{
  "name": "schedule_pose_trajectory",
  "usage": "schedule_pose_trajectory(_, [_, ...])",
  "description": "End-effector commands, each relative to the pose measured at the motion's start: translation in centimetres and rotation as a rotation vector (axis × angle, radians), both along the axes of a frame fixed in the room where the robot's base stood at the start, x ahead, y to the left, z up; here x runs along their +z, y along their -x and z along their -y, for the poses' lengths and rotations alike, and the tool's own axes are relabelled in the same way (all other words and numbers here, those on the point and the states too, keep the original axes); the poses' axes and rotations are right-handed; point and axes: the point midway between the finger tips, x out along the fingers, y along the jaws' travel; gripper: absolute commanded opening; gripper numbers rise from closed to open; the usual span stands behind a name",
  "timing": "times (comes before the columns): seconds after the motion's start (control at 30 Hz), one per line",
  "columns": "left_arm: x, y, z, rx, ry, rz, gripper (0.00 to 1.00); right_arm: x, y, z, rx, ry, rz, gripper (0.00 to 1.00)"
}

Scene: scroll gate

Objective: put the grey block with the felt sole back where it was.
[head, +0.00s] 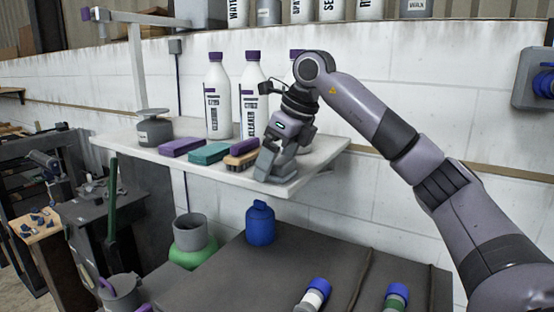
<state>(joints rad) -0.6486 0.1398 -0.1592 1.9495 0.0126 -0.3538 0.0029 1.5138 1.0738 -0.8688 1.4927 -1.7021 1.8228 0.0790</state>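My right gripper (272,168) reaches down from the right arm to the right part of the white shelf (225,175), near its front edge. Grey shapes show at its fingertips, but I cannot tell a grey block with a felt sole apart from the fingers, nor whether they are open or shut. Just left of it lies a wooden brush (240,160). Left of that are a teal block (209,153) and a purple block (182,147), in a row. No felt sole is visible. My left gripper is not in view.
White bottles with purple caps (218,95) stand behind the row, partly hidden by my arm on the right. A grey pot (155,130) stands at the shelf's left. Below are a blue bottle (260,222) and a dark surface (225,265) with blue-capped containers.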

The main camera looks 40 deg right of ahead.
Motion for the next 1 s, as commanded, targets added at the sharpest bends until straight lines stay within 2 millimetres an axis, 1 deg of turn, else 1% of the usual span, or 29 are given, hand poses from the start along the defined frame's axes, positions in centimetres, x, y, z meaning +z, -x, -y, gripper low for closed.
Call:
schedule_pose_trajectory(0.17, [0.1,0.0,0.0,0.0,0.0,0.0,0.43,0.1,0.0,0.0,0.0,0.0,0.0,0.93])
schedule_pose_trajectory(0.27, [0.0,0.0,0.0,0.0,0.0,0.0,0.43,0.6,0.1,0.1,-0.001,-0.001,0.001,0.93])
schedule_pose_trajectory(0.37, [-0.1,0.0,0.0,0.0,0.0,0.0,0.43,1.9,0.6,0.2,-0.001,-0.002,0.005,0.93])
schedule_pose_trajectory(0.6, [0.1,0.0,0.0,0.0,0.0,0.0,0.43,7.1,2.6,0.7,0.0,-0.002,0.006,0.93])
schedule_pose_trajectory(1.0, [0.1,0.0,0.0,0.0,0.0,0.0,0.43,10.2,4.0,1.1,0.0,0.002,0.003,0.93])
